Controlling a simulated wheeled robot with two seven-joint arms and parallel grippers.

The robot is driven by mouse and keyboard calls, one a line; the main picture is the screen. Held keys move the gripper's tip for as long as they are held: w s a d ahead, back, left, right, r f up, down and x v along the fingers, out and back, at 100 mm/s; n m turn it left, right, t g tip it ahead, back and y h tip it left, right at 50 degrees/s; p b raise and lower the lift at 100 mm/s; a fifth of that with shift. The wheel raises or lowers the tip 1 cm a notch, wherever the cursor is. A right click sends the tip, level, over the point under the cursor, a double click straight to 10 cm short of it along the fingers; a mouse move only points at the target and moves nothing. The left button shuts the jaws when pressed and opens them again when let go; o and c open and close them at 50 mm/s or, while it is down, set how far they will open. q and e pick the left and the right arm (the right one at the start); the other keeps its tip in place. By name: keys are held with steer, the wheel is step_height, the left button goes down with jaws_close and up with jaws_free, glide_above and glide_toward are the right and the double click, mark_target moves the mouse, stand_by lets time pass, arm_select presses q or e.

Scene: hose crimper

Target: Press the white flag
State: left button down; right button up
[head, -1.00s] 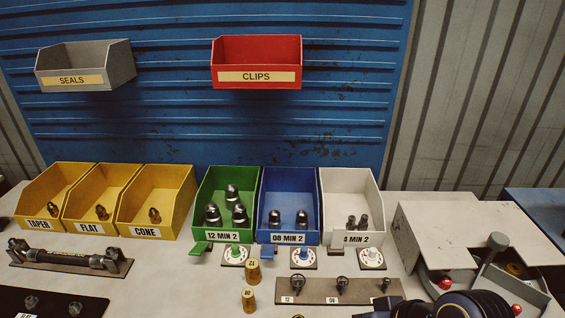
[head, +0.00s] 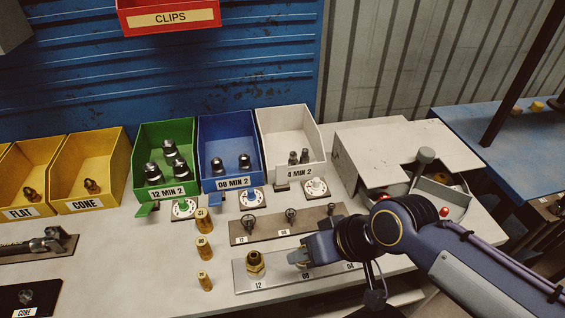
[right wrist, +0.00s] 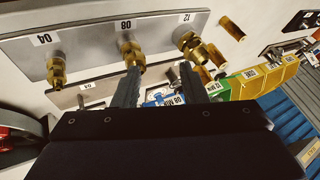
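The white bin (head: 290,140) labelled 4 MIN 2 stands at the right end of the bin row. A small pale flag (head: 282,187) shows at its front left corner, beside a white dial (head: 316,187); its details are too small to tell. My right gripper (head: 298,258) is over the front metal rack, nearer to me than the flag and apart from it. In the right wrist view its two fingers (right wrist: 162,75) are spread with nothing between them; the left finger's tip overlaps the brass fitting at 08 (right wrist: 131,54). My left gripper is not in view.
The green flag (head: 147,209) and blue flag (head: 231,198) stand farther left. Brass cylinders (head: 204,248) stand left of the metal rack (head: 270,282). A dark fitting strip (head: 270,232) lies between my gripper and the bins. A machine with red buttons (head: 400,150) is at right.

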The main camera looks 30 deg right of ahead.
steer(key=shift+w+r, duration=0.1)
steer(key=shift+r, duration=0.1)
steer(key=c, duration=0.4)
steer(key=shift+g, duration=0.8)
steer(key=w+d+r, duration=0.1)
steer(key=w+r, duration=0.1)
steer(key=w+d+r+p, duration=0.1)
steer(key=w+r, duration=0.1)
steer(key=w+d+r, duration=0.2)
steer(key=shift+w+r+p, duration=0.4)
jaws_close()
steer(key=w+d+r+g+p, duration=0.1)
steer(key=w+d+r, duration=0.1)
steer(key=w, duration=0.3)
steer(key=w+d+r+g+p, duration=0.1)
steer(key=w+d+r, duration=0.15)
steer(key=w, duration=0.35)
steer(key=w+d+f+m+g+h+p, duration=0.1)
steer(key=w+f+g, duration=0.1)
steer(key=w, duration=0.6)
steer(key=w+d+f+m+g+h+p, duration=0.1)
steer(key=w+f+g+h+p, duration=0.1)
steer(key=w, duration=0.5)
steer(key=shift+w+d+g, duration=0.3)
steer(key=shift+w+d, duration=0.05)
